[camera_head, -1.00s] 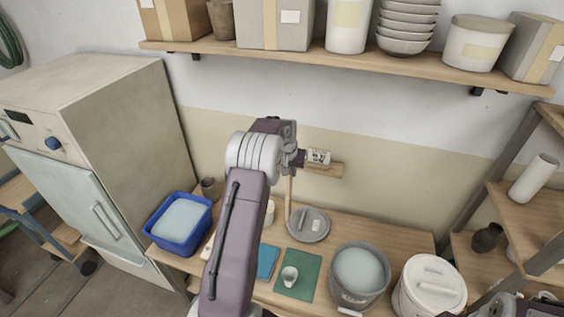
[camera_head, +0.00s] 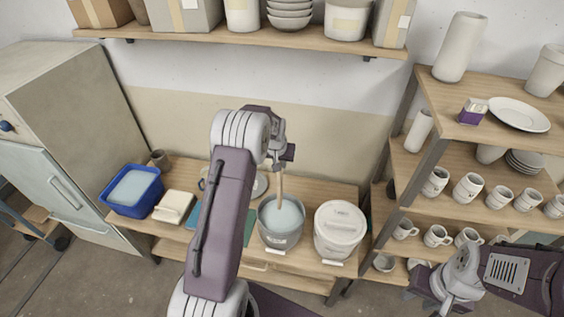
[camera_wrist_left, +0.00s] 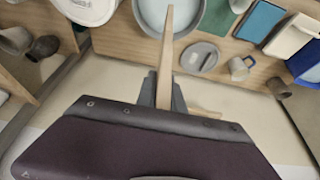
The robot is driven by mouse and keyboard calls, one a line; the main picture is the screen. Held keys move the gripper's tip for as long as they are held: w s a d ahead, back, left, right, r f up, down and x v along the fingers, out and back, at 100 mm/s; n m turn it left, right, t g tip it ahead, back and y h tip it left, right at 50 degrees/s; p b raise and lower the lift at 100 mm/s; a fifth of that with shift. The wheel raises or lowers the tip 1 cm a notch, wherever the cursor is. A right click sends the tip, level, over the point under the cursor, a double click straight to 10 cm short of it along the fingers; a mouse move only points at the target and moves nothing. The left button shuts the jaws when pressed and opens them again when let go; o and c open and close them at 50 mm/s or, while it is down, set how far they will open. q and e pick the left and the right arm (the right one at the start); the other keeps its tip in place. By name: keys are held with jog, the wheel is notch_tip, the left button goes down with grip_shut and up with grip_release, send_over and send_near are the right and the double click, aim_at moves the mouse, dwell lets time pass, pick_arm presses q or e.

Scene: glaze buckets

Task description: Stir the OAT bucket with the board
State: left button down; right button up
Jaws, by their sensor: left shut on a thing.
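The wooden board (camera_head: 279,185) is a long pale stick hanging down from my left gripper (camera_head: 282,154), which is shut on it. The grey bucket (camera_head: 281,240) with pale blue glaze stands on the low table under the gripper. The board's lower end overlaps the glaze inside the rim; how deep it reaches I cannot tell. The bucket's label is too small to read. In the left wrist view the board (camera_wrist_left: 167,50) runs from the gripper (camera_wrist_left: 163,92) across the bucket (camera_wrist_left: 207,22). My right gripper (camera_head: 424,282) is at the lower right, away from the bucket, its fingers unclear.
A white lidded bucket (camera_head: 340,236) stands close right of the grey one. A blue tub (camera_head: 132,192) and a cream box (camera_head: 174,207) are at the left. A grey lid (camera_wrist_left: 200,58) and a mug (camera_wrist_left: 240,67) lie nearby. A cup shelf (camera_head: 470,213) stands at the right.

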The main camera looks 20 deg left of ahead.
pick_arm(q)
jog(key=f+b, duration=0.3)
jog(key=f, duration=0.2)
jog(key=f+b, duration=0.4)
jog(key=f, duration=0.1)
jog(key=f+b, duration=0.4)
jog(key=f, duration=0.2)
jog(key=shift+d, duration=0.3)
jog(key=shift+f+b, duration=0.95)
jog(key=shift+f, duration=0.05)
jog(key=shift+s+d, duration=0.1)
